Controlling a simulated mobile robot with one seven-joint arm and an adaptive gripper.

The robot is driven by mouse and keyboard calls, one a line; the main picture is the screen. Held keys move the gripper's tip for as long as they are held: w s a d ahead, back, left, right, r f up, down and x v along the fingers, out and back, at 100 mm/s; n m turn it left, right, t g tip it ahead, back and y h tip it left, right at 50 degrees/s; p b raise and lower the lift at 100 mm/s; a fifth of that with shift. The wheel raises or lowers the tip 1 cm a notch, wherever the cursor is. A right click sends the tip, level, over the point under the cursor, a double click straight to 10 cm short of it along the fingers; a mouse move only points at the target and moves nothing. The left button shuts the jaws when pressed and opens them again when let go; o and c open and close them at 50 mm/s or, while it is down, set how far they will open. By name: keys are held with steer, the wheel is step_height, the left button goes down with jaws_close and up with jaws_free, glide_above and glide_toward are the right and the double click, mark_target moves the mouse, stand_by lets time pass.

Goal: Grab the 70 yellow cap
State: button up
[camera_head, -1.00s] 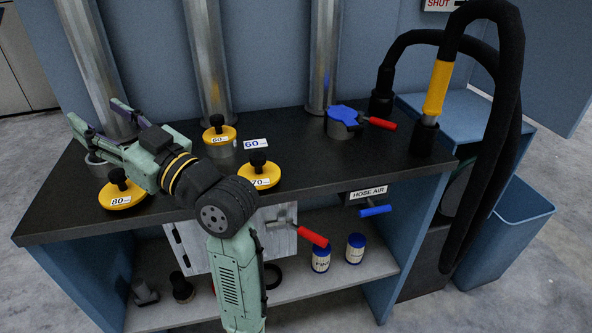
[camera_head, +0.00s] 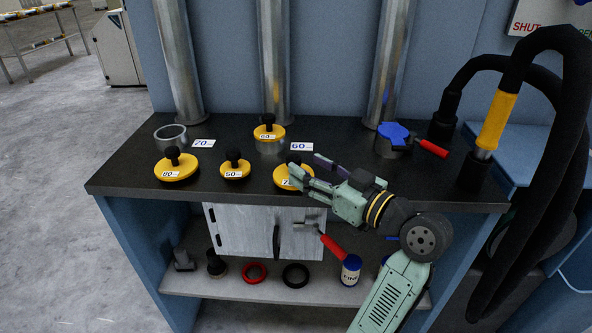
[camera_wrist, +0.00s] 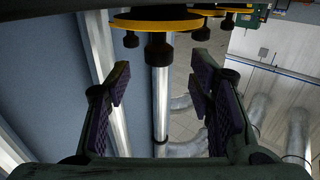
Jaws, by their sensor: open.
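The yellow 70 cap (camera_head: 282,183) lies on the dark bench top near its front edge. Its label is mostly hidden behind my gripper (camera_head: 304,165), which is open beside the cap's right side. In the wrist view a yellow cap (camera_wrist: 150,24) with a black knob (camera_wrist: 159,50) shows at the top. It lies between and beyond the open fingers of my gripper (camera_wrist: 160,78), and nothing is held. I cannot tell from these views whether a finger touches the cap.
The yellow 80 cap (camera_head: 184,172) and 50 cap (camera_head: 234,173) lie to the left. The 60 cap (camera_head: 268,132) sits on a metal collar behind. An open metal collar (camera_head: 171,138) stands by a 70 card (camera_head: 203,143). A blue-lidded fitting (camera_head: 393,132) with red handle is right.

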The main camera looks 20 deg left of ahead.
mark_target(294, 157)
steer(key=p+x, duration=0.1)
steer(key=x, duration=0.1)
steer(key=p+x, duration=0.1)
steer(key=x, duration=0.2)
steer(key=shift+r, duration=0.25)
steer(key=shift+w+a+f, duration=0.15)
steer(key=shift+w+a, duration=0.05)
steer(key=shift+a, duration=0.1)
jaws_close()
